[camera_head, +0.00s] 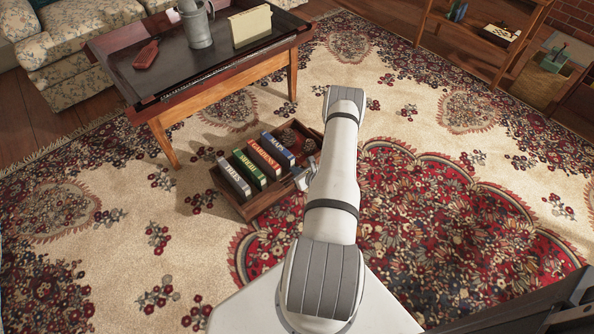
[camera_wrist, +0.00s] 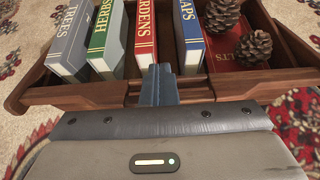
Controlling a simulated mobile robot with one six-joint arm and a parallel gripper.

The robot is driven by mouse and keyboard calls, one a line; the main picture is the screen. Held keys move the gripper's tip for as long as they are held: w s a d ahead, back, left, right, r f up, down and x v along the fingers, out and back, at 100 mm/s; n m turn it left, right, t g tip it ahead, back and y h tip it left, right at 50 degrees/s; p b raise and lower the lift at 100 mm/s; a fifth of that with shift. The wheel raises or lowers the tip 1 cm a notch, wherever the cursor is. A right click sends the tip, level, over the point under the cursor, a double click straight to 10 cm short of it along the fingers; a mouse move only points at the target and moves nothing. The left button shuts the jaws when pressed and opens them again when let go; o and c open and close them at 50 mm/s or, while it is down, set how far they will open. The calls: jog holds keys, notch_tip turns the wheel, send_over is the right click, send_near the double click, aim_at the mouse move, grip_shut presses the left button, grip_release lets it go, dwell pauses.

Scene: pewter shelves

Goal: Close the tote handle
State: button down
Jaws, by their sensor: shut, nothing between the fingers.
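The tote is a low wooden tray on the rug; its wall shows in the head view (camera_head: 268,201) and its near wall in the wrist view (camera_wrist: 75,96). It holds upright books, among them a green one (camera_wrist: 106,45) and a red one (camera_wrist: 144,40), plus two pinecones (camera_wrist: 253,47). My gripper (camera_wrist: 158,82) is shut and empty, its fingertips at the middle of the tote's near wall, over a slotted wooden part. I cannot tell whether they touch it. In the head view, my gripper (camera_head: 302,178) is partly hidden by my arm. I cannot clearly make out the handle.
A wooden table (camera_head: 170,102) with a grey metal jug (camera_head: 196,27) stands behind the tote to the left. A floral sofa (camera_head: 70,45) is at the back left, and a shelf unit (camera_head: 480,42) at the back right. The patterned rug (camera_head: 430,220) is clear to the right.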

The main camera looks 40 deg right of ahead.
jog(key=p+v, duration=0.2)
jog(key=v, duration=0.5)
jog(key=shift+s+r, duration=0.15)
jog(key=shift+s, duration=0.2)
